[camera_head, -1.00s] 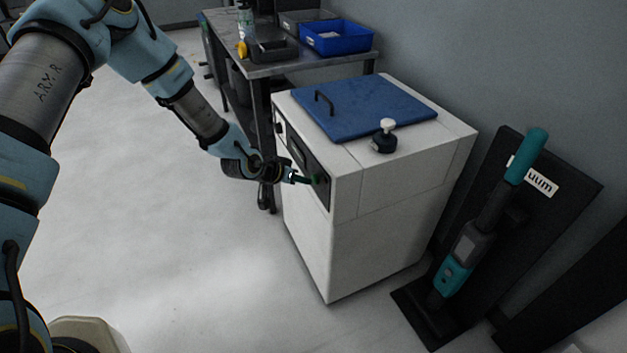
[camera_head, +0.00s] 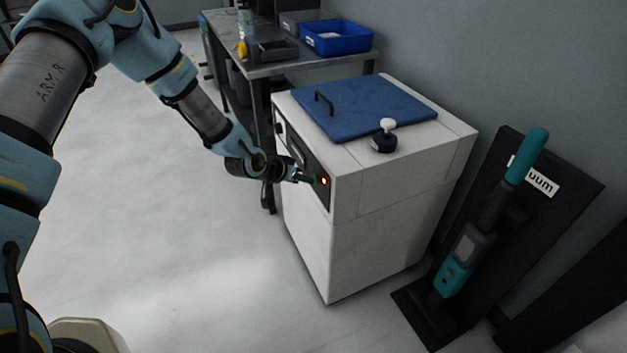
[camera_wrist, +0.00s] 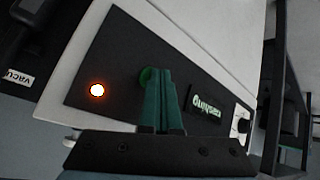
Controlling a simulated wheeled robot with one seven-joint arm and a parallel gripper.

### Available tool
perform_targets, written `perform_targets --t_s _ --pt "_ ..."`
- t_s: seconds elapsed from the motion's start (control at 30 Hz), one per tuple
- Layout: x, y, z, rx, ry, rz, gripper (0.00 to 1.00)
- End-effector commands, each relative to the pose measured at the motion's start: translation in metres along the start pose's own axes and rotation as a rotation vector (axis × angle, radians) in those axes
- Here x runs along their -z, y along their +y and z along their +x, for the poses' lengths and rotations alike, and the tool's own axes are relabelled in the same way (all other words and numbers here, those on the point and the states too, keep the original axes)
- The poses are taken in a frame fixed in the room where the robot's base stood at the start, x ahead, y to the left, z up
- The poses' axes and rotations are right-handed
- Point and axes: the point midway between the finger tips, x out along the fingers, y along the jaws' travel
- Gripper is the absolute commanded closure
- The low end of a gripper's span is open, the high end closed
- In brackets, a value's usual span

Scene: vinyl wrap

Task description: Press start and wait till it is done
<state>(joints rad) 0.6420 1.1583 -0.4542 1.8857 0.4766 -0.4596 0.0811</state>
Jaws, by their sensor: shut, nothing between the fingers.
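A white machine (camera_head: 385,215) with a blue lid (camera_head: 365,106) stands on the floor in the head view. Its dark control panel (camera_head: 322,194) faces my arm and also fills the middle of the wrist view (camera_wrist: 120,75). An orange light (camera_head: 325,181) glows on the panel; it also shows in the wrist view (camera_wrist: 97,90). A round green button (camera_wrist: 146,76) sits beside the light, partly hidden behind my fingers. My gripper (camera_head: 308,179) is shut and empty, its green fingertips (camera_wrist: 165,85) at the button. I cannot tell whether they touch it.
A metal table (camera_head: 262,70) with a blue bin (camera_head: 337,38) stands behind the machine. A teal and black vacuum tool (camera_head: 470,245) stands on a dark stand to the right. The floor at left is clear.

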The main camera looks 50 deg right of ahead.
Motion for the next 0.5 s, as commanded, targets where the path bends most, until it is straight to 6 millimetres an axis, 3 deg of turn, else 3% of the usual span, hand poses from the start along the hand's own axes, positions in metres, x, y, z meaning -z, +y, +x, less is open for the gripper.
perform_targets --t_s 0.5 --pt "-0.0054 -0.0061 -0.0088 0.000 0.001 0.000 1.00"
